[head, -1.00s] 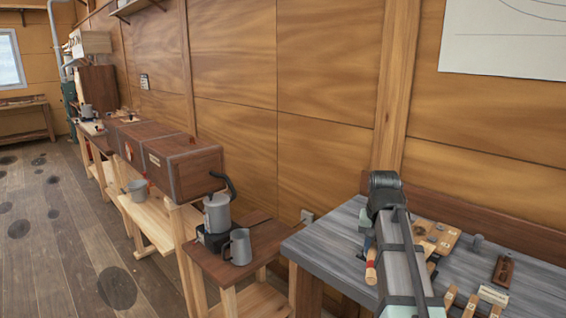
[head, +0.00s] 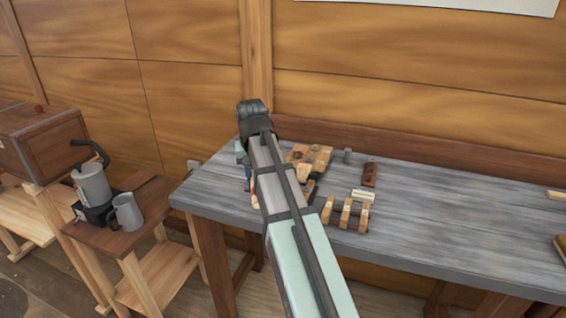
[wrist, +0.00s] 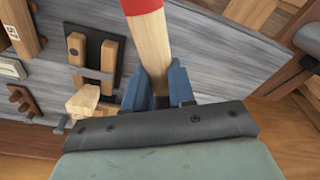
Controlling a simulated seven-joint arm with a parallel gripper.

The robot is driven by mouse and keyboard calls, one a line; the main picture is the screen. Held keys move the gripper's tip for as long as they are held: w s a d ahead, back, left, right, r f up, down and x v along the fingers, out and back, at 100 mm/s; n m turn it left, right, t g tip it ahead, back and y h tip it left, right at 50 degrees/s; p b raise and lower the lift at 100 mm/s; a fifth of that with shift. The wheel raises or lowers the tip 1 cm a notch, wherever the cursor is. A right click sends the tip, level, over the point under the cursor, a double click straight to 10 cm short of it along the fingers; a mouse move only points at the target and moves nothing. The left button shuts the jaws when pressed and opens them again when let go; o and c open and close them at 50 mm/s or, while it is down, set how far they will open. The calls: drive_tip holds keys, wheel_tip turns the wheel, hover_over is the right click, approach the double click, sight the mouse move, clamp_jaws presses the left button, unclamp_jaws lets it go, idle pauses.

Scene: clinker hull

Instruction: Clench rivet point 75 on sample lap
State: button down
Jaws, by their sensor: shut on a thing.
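My gripper (wrist: 158,90) has blue fingers shut on a wooden handle (wrist: 152,45) with a red band at its upper end in the wrist view. The tool's head is out of that frame, so I cannot tell its kind. In the head view my arm hides most of the gripper, over the left end of the grey bench. A light wooden piece with small round marks (head: 318,154) lies behind the arm; it may be the sample lap, partly hidden. No number 75 is legible. A pale wood corner (wrist: 84,101) shows beside the fingers in the wrist view.
On the grey bench (head: 450,215) are several upright wooden pieces (head: 345,213), a pale label block (head: 362,195), a dark brown piece (head: 369,174) and a grey peg (head: 347,156). A lower stand (head: 150,195) with a grey mug (head: 126,212) is left. The bench's middle right is clear.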

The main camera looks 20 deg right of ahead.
drive_tip(key=w+d+r+n, duration=0.1)
drive_tip(key=w+d+r, duration=0.2)
drive_tip(key=d, duration=0.7)
drive_tip(key=w+d+r+n, duration=0.1)
drive_tip(key=w+d+r, duration=0.2)
drive_tip(key=w+d, duration=0.3)
drive_tip(key=w+d+r+n, duration=0.1)
drive_tip(key=w+d+r, duration=0.2)
drive_tip(key=d, duration=1.2)
drive_tip(key=shift+w+d+r, duration=0.3)
drive_tip(key=shift+w+r, duration=0.05)
drive_tip(key=shift+w, duration=0.4)
drive_tip(key=f, duration=1.1)
drive_tip(key=shift+s+a, duration=0.1)
drive_tip(key=shift+s, duration=0.15)
wheel_tip(320, 180, up, 11)
drive_tip(key=shift+w, duration=0.25)
